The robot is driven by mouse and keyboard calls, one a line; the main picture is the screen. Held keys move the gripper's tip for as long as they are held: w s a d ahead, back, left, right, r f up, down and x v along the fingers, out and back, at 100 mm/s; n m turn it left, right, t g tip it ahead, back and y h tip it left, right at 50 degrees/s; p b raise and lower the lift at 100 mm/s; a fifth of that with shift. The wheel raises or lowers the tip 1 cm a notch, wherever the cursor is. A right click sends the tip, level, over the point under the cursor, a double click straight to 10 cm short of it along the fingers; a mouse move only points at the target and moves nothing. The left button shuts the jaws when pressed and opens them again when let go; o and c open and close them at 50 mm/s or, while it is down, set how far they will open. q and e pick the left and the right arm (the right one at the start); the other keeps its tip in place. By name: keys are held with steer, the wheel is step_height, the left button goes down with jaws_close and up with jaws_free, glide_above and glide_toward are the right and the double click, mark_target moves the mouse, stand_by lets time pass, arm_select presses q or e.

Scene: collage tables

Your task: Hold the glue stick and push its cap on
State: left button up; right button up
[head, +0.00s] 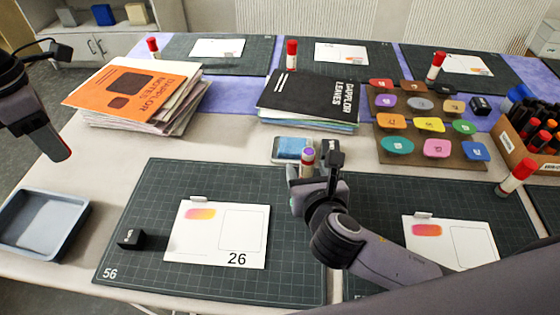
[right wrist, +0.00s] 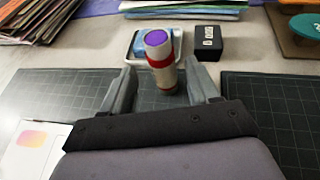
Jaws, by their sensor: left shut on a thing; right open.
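An uncapped glue stick (head: 307,157) with a purple top stands upright at the back edge of the near mat. In the right wrist view the same glue stick (right wrist: 161,62) shows its purple end, a red band and a pale body. My right gripper (head: 318,172) is open, with its fingers on either side of the stick; the wrist view shows gaps between stick and fingers (right wrist: 162,92). My left gripper (head: 60,150) is at the far left, away from the stick, shut on a small red thing that looks like the cap (head: 62,154), mostly hidden by the fingers.
Behind the stick are a blue-and-white ink pad (head: 292,148) and a black block (right wrist: 208,42). A card (head: 217,250) and a black stamp (head: 131,239) lie on the left mat (head: 150,190). A grey-blue tray (head: 45,222) is left. Capped glue sticks (head: 515,177) stand elsewhere.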

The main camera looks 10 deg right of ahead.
mark_target(305, 163)
steer(key=shift+f+b+x, duration=0.25)
steer(key=shift+b+x, duration=0.25)
steer(key=shift+x, duration=2.05)
steer(key=shift+s+d, duration=0.15)
steer(key=c, duration=1)
